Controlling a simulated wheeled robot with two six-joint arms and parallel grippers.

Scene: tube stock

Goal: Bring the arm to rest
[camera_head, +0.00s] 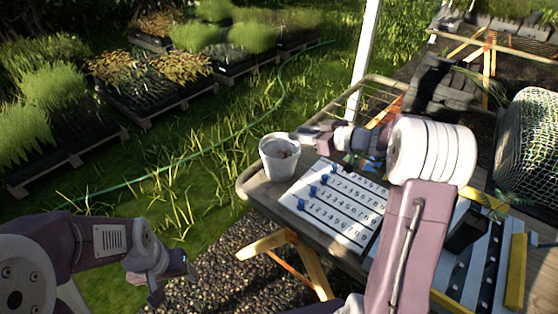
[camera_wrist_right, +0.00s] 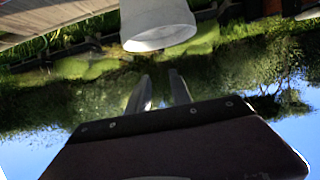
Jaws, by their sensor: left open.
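My left gripper (camera_head: 174,274) hangs at the lower left of the head view, over the ground and clear of the table. It is open and empty. My right arm reaches up over the table and bends to the left. Its right gripper (camera_head: 302,135) is beside the rim of a white bucket (camera_head: 277,172). In the right wrist view, my right gripper (camera_wrist_right: 159,82) has its two fingers apart with nothing between them. The bucket (camera_wrist_right: 157,25) shows upside down beyond the fingertips; I cannot tell whether they touch it.
A white numbered board (camera_head: 298,208) with several blue pieces lies on the table (camera_head: 248,189). A dark box (camera_head: 466,231) and a yellow bar (camera_head: 516,272) are at the right. A mesh-covered container (camera_head: 528,150) stands beyond. Plant trays (camera_head: 150,85) fill the grass at left.

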